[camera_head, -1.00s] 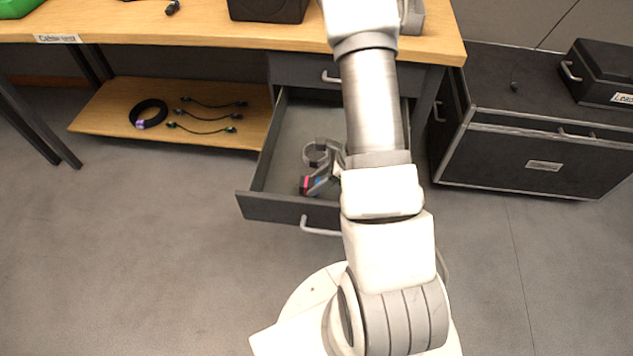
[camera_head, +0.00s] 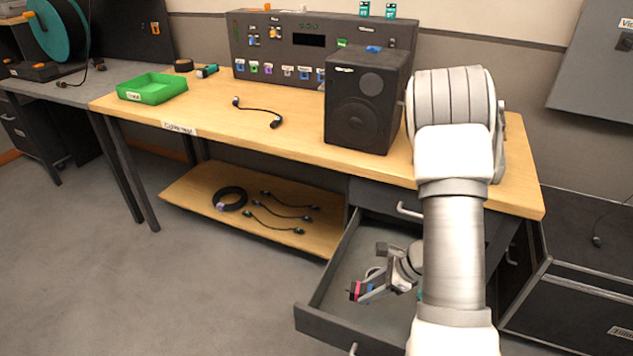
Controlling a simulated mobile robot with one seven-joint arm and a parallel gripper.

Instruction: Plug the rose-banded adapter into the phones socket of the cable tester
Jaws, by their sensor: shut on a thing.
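My gripper (camera_head: 368,288) is over the open drawer, shut on a small dark piece with a rose band, the rose-banded adapter (camera_head: 355,291). A small blue patch shows between the rose band and my gripper; I cannot tell which part it belongs to. The cable tester seems to be the wide dark grey panel box (camera_head: 308,80) at the back of the wooden bench, with a row of coloured sockets low on its front. Its labels are too small to read, so I cannot tell which socket is phones. The speaker hides part of its right side.
A black speaker (camera_head: 366,103) stands on the bench (camera_head: 220,105), in front of the tester. A green tray (camera_head: 152,88) and a short black cable (camera_head: 258,113) lie to the left. The drawer (camera_head: 335,275) stands open below. Coiled and straight cables lie on the lower shelf (camera_head: 190,192).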

